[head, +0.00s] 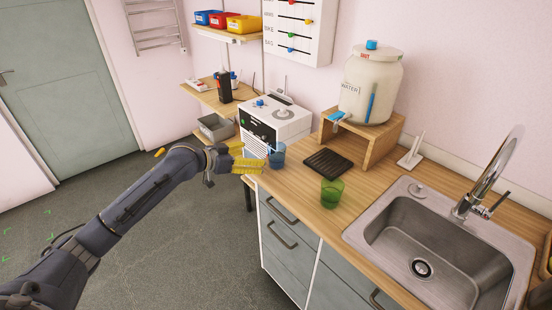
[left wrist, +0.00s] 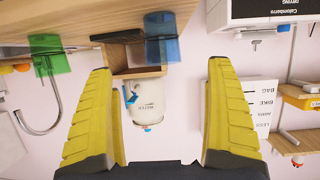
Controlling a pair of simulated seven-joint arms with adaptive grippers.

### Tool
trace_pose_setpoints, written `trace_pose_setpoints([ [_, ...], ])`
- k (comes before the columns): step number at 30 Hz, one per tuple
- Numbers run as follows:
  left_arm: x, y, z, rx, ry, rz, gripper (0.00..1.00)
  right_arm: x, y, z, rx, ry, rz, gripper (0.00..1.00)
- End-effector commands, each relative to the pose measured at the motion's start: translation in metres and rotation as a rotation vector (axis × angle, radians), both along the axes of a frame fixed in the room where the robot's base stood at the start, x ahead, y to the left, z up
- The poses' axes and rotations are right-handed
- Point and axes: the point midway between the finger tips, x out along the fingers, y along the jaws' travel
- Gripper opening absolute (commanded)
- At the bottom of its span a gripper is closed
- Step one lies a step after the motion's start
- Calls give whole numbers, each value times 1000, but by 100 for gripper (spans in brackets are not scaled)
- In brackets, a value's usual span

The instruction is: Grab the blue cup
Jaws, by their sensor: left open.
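The blue cup (head: 277,155) is see-through and stands upright on the wooden counter near its left end, beside the white machine. My left gripper (head: 252,168) has yellow fingers, is open and empty, and is just left of the cup at the counter's edge. In the left wrist view the picture is upside down; the blue cup (left wrist: 162,40) shows beyond the open fingers (left wrist: 160,72), between them and a little apart. My right gripper is not in view.
A green cup (head: 331,193) stands nearer the sink (head: 430,245). A dark ribbed tray (head: 327,163) lies behind it. A white machine (head: 275,122) stands behind the blue cup. A water jar (head: 369,88) sits on a wooden stand (head: 385,140).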

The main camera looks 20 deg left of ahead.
Motion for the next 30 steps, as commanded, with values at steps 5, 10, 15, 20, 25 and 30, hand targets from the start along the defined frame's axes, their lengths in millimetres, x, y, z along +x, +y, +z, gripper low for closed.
trace_pose_setpoints([
  [5, 22, -16, -11, -3, 0, 0, 88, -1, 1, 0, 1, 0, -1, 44],
  [10, 40, -28, -20, -2, 0, 0, 88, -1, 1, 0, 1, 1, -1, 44],
  [15, 52, -36, -26, -1, -1, 1, 88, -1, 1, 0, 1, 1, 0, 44],
  [20, 57, -38, -28, 0, 0, 1, 88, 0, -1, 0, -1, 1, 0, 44],
  [25, 63, -43, -32, -2, 0, 2, 88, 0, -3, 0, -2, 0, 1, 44],
  [30, 79, -52, -39, -3, 1, 1, 88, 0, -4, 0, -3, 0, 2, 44],
])
